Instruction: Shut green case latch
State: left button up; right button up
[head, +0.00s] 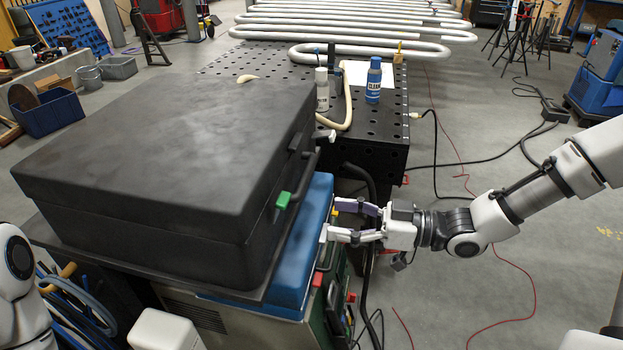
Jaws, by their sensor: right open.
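A large black case (160,165) with its lid down lies at the left on a dark board over a blue-topped cabinet. Its green latch (283,199) is on the right side of the case, at the near end. Whether the latch is fastened cannot be told. My right gripper (334,219) comes in from the right and is open and empty. Its fingertips point left toward the case side, right of the latch and apart from it in the picture. My left gripper is not in view; a white part of my left arm shows at the lower left edge.
A blue-topped cabinet (316,215) stands under the case, close to my right gripper. A black perforated table (382,120) behind holds a blue bottle (374,82), a white bottle (322,92) and serpentine tubing (375,50). Cables lie on the floor at right.

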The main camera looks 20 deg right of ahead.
aim_at(289, 200)
jog(key=w+a+r, duration=0.1)
jog(key=a, duration=0.1)
jog(key=w+a+r, duration=0.1)
jog(key=a, duration=0.1)
jog(key=w+a+r, duration=0.1)
jog(key=w+a, duration=0.1)
jog(key=a, duration=0.1)
jog(key=shift+r, duration=0.1)
jog(key=shift+w, duration=0.1)
